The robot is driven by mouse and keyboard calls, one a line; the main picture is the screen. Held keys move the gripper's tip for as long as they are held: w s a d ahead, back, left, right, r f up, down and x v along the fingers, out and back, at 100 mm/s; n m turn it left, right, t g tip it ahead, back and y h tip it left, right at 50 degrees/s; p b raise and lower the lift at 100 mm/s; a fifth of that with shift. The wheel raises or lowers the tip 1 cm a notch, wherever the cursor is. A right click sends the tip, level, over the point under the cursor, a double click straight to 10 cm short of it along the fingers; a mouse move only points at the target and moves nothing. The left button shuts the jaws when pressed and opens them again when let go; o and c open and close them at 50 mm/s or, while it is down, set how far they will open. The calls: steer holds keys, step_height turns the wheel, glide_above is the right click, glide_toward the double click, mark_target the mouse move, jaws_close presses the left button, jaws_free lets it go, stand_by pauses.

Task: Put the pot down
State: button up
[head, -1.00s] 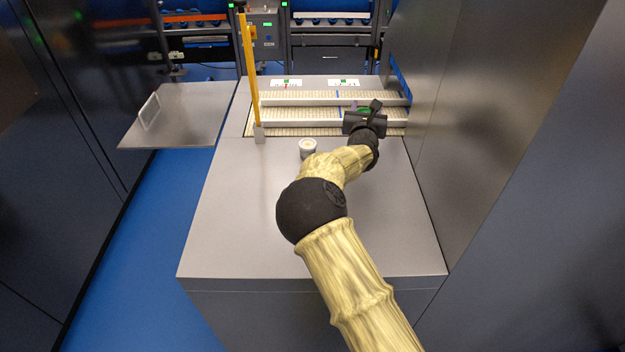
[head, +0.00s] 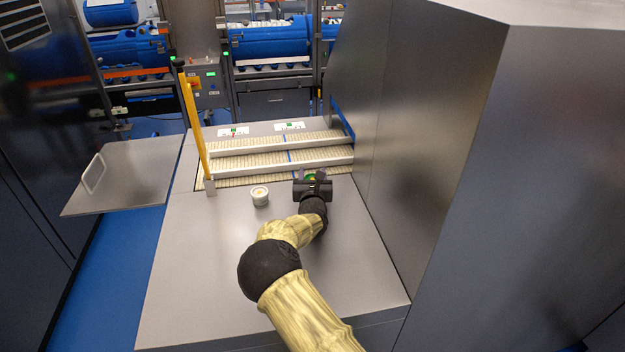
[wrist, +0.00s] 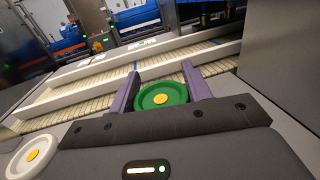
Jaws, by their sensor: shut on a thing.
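The pot is green with a yellow centre (wrist: 163,98). In the wrist view it sits between the two purple fingers of my gripper (wrist: 165,93), which is shut on it. In the head view my gripper (head: 312,178) is at the near edge of the slatted conveyor lanes, and only a bit of the green pot (head: 311,177) shows past the gripper body. The pot's underside is hidden, so I cannot tell whether it touches the surface below.
A white pot with a yellow centre (head: 260,196) stands on the grey worktop (head: 215,265), left of my gripper. Beige conveyor lanes (head: 270,166) with white rails lie beyond. A yellow post (head: 195,130) stands at left, a tall metal cabinet (head: 430,130) at right. The near worktop is mostly clear.

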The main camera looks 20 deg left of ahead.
steer(key=shift+f, duration=1.05)
steer(key=shift+f, duration=0.15)
steer(key=o, duration=1.1)
steer(key=shift+r, duration=0.2)
steer(key=b+v, duration=0.1)
steer(key=v, duration=1.1)
steer(key=shift+b, duration=0.4)
